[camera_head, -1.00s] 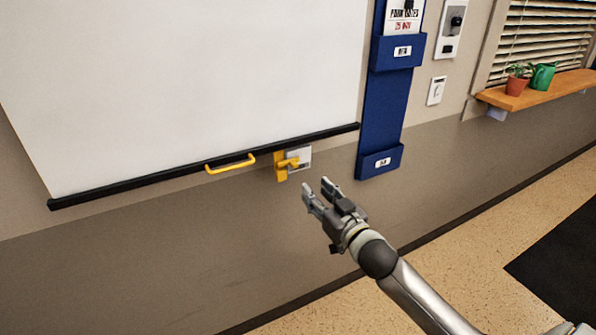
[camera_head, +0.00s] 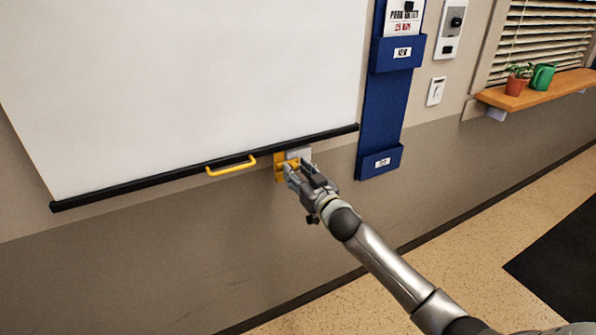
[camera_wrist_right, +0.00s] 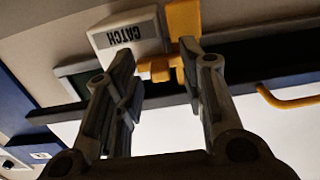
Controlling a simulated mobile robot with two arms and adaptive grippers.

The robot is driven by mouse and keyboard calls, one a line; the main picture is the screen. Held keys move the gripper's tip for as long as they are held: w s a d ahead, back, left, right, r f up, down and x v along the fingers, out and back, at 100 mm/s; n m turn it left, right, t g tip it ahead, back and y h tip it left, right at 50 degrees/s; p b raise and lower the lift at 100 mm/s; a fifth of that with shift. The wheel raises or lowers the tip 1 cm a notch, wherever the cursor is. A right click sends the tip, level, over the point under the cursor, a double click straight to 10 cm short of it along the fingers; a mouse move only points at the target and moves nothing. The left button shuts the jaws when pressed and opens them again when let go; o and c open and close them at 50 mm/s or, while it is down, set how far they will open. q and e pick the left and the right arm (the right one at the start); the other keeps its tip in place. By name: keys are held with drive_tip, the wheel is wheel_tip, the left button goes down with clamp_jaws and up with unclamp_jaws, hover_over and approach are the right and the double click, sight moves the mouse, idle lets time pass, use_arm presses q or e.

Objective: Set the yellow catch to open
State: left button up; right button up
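The yellow catch (camera_head: 279,170) is on the wall just under the right part of the white screen's black bottom bar. My right gripper (camera_head: 297,167) is in front of it and hides part of it. In the right wrist view the yellow catch (camera_wrist_right: 183,18) shows at the top, beside a white plate (camera_wrist_right: 125,32) lettered CATCH, upside down. Its yellow lever (camera_wrist_right: 158,69) shows between the two fingertips of my right gripper (camera_wrist_right: 156,55). The fingers are apart; I cannot tell whether the right one touches the catch. My left gripper is not in view.
The white screen (camera_head: 190,80) has a black bottom bar (camera_head: 130,188) with a yellow handle (camera_head: 231,168) left of the catch. A blue wall holder (camera_head: 380,125) hangs to the right. The wall below is bare.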

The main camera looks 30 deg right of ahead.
drive_tip(key=shift+w, duration=0.1)
drive_tip(key=shift+c, duration=0.5)
clamp_jaws()
drive_tip(key=d, duration=0.3)
drive_tip(key=shift+d+p, duration=0.3)
drive_tip(key=shift+p, duration=0.05)
drive_tip(key=shift+c, duration=1)
unclamp_jaws()
drive_tip(key=o, duration=0.3)
drive_tip(key=shift+d, duration=0.15)
